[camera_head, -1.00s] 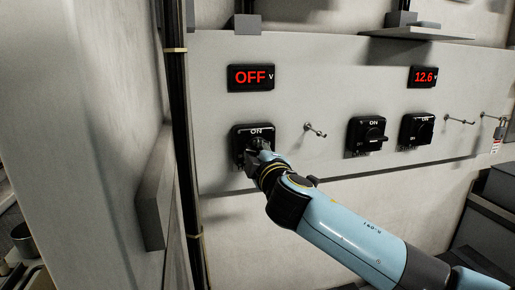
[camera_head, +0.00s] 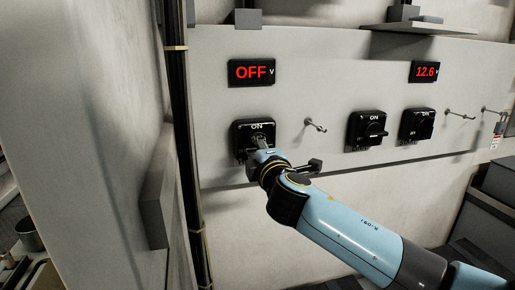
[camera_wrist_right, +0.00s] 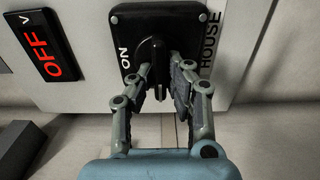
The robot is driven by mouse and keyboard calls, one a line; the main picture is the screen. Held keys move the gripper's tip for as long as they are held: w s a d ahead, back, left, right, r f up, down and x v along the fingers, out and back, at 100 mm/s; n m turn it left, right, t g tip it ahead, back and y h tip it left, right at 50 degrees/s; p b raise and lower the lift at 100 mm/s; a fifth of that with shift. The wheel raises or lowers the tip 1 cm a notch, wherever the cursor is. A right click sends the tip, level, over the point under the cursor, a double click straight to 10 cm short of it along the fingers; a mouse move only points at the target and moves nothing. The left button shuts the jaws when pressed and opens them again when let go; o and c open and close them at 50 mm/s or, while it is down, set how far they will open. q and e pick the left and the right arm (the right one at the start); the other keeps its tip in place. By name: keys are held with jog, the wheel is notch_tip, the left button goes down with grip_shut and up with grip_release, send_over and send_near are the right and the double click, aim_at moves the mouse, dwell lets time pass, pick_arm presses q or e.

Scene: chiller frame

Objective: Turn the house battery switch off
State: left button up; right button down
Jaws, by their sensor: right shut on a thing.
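The house battery switch (camera_head: 239,131) is a black square plate on the pale panel, below a display (camera_head: 251,72) that reads OFF in red. In the right wrist view the switch plate (camera_wrist_right: 187,18) has ON and HOUSE beside it, and the same display (camera_wrist_right: 41,45) shows at the left. My right gripper (camera_head: 259,146) is at this switch, and it also shows in the wrist view (camera_wrist_right: 159,70). Its fingers are shut on the black knob (camera_wrist_right: 155,47), one on each side, and partly hide it. My left gripper is out of view.
Two more black switches (camera_head: 368,131) (camera_head: 418,125) are to the right, below a display (camera_head: 425,72) reading 12.6. A hook (camera_head: 316,126) sticks out between the switches. A dark vertical pole (camera_head: 176,110) and a grey ledge (camera_head: 157,188) are at the left.

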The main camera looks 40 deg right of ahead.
jog(key=c, duration=1.3)
grip_release()
jog(key=shift+c, duration=0.2)
jog(key=v, duration=1.2)
